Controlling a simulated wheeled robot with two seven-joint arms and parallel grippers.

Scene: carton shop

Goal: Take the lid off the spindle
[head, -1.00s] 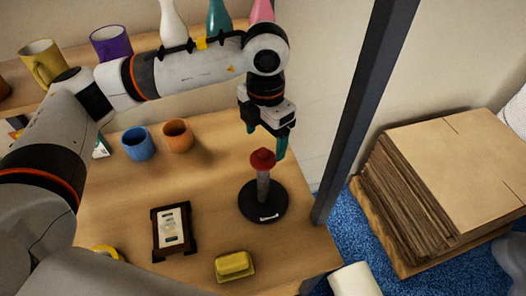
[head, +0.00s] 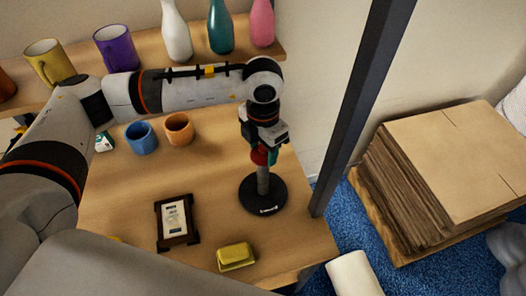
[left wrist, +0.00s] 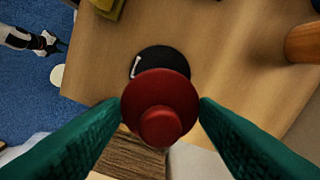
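The red lid (left wrist: 160,98) with its round knob sits at the top of the spindle (head: 263,181), a grey upright post on a round black base (head: 263,203). My left gripper (head: 262,155) points down over the spindle with its green fingers at the lid's height. In the left wrist view, its fingertips (left wrist: 160,101) meet the lid's rim on both sides with no gap showing. The lid hides most of the post there. The lid still appears to be on the spindle.
A framed card (head: 174,221) and a yellow butter-like block on a dish (head: 236,256) lie near the spindle. Blue (head: 141,138) and orange (head: 178,129) cups stand behind. A dark post (head: 362,105) rises right of the table. Stacked cardboard (head: 450,175) lies beyond.

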